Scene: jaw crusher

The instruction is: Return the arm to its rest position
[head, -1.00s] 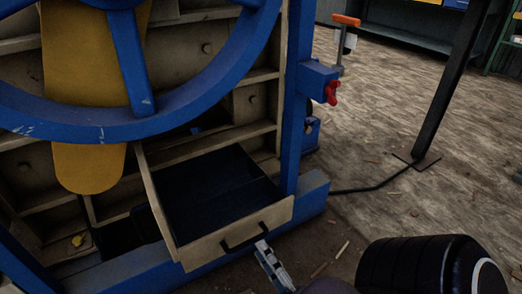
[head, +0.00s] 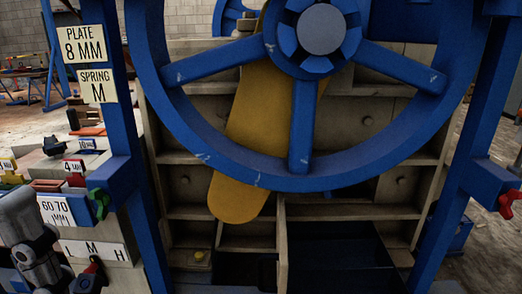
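The jaw crusher shows in the head view with its blue spoked wheel (head: 300,183) and a yellow arm-like part (head: 240,195) behind it. The wooden drawer (head: 282,262) is pulled out at the bottom, with its dark inside showing; its front is below the frame. A grey jointed part of my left arm (head: 37,258) stands at the lower left edge, in front of the label bench. I cannot make out its fingertips. My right gripper is out of view.
Blue posts (head: 142,225) frame the machine. A green clamp knob (head: 99,204) sits on the left post and a red one (head: 509,204) on the right. Signs (head: 84,44) hang at upper left. A bench with labelled blocks (head: 85,146) stands at left. Floor is open at far right.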

